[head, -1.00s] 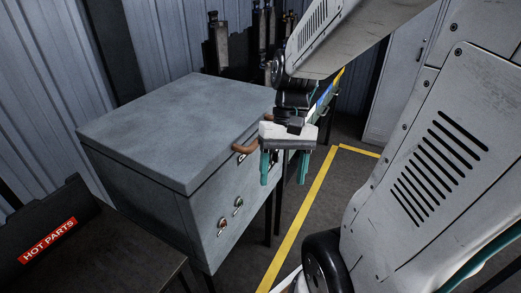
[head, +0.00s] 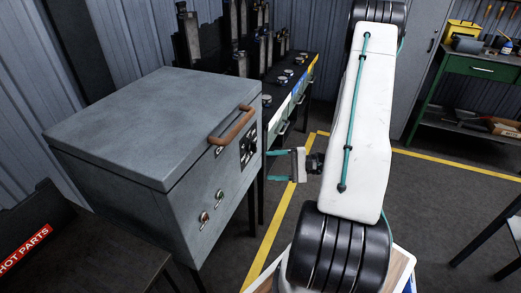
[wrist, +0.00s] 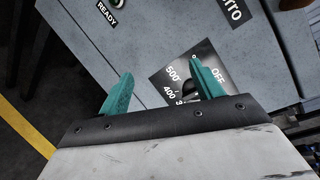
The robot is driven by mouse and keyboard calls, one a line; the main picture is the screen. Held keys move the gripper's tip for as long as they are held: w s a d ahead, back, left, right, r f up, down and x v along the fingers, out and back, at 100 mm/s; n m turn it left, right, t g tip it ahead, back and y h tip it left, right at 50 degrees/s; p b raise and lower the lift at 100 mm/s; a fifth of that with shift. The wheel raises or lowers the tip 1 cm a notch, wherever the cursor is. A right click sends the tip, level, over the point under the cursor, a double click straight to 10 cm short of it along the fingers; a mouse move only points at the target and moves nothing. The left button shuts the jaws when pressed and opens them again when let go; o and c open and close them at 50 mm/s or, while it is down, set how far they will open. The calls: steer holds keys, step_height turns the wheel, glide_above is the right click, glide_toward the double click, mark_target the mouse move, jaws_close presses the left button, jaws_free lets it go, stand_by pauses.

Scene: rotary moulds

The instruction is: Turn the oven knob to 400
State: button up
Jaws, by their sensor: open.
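The grey oven (head: 130,135) stands at the left in the head view, with a brown handle (head: 233,124) on its front edge. Its dark dial plate (head: 249,145) is on the front face below the handle. In the wrist view the dial plate (wrist: 168,88) shows OFF, 500 and 400, and part of the black knob (wrist: 190,88) shows beside the right finger. The knob's pointer is hidden. My gripper (head: 283,166) is open, with teal fingers pointing at the oven front. In the wrist view the gripper (wrist: 160,92) has its fingers apart, with nothing seen held between them.
Two small switches (head: 212,205) sit lower on the oven front. A dark bench with a HOT PARTS sign (head: 25,246) is at the near left. A bench with moulds (head: 290,85) stands behind the oven. A green workbench (head: 475,75) is at the back right. Floor between is clear.

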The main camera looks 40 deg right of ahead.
mark_target(253, 147)
steer(key=w+d+f+n+t+h, duration=0.1)
steer(key=w+d+t+h, duration=0.25)
steer(key=d, duration=0.35)
steer(key=x, duration=0.7)
steer(key=shift+w+a+n, duration=0.2)
steer(key=shift+w+n, duration=0.1)
steer(key=shift+t+h, duration=0.25)
steer(key=c, duration=1)
